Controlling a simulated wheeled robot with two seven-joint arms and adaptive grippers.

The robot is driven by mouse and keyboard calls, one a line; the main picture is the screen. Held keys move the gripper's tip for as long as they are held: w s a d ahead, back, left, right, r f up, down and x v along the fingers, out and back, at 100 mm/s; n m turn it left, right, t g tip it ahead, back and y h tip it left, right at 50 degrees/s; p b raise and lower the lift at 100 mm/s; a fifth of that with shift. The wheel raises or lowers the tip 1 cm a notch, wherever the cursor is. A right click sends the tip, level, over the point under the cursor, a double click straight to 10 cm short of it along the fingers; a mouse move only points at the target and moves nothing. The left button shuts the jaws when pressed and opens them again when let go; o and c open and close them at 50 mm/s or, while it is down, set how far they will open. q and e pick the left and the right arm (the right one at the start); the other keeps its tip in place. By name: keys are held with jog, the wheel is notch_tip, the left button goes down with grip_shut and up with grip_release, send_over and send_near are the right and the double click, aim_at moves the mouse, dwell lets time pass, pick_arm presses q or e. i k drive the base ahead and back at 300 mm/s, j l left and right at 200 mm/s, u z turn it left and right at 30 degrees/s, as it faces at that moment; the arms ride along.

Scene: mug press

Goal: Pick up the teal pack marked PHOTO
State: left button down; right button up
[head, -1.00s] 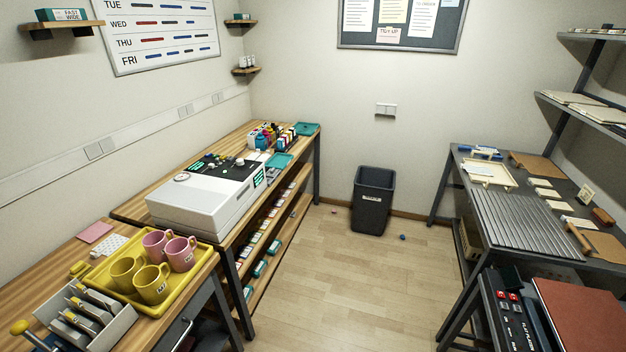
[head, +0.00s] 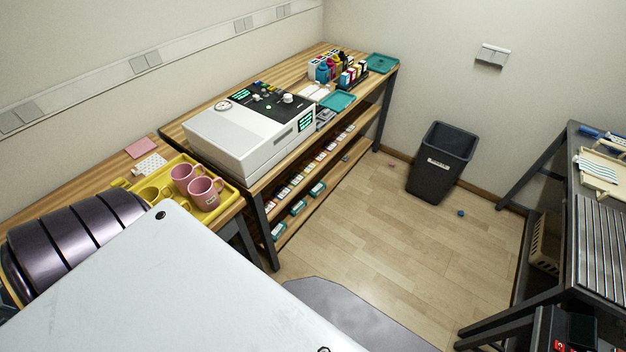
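Several small teal-and-white packs (head: 278,231) stand on the lower shelf under the printer bench, in a row along its front edge. Another teal pack (head: 298,207) stands a little farther along that shelf. Their print is too small to read, so I cannot tell which one, if any, is marked PHOTO. Neither of my grippers is in view.
A white machine (head: 250,135) stands on the wooden bench. Teal trays (head: 339,101) and ink bottles are behind it. A yellow tray (head: 226,204) with mugs is at left. A black bin (head: 440,162) stands by the back wall.

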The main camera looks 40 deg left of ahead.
aim_at(320, 186)
jog(key=i+l+u, duration=0.15)
jog(key=i, duration=0.65)
jog(key=i+l+u, duration=0.1)
jog(key=i+u, duration=0.3)
jog(key=i+l+u, duration=0.2)
jog(key=i+u, duration=0.2)
jog(key=i+l+u, duration=0.6)
jog(key=u, duration=0.15)
jog(key=i+l+u, duration=0.25)
jog(key=l, duration=0.2)
jog(key=l+u, duration=0.25)
jog(key=l, duration=0.15)
jog(key=i+l+u, duration=0.25)
jog(key=l, duration=0.25)
jog(key=k, duration=0.1)
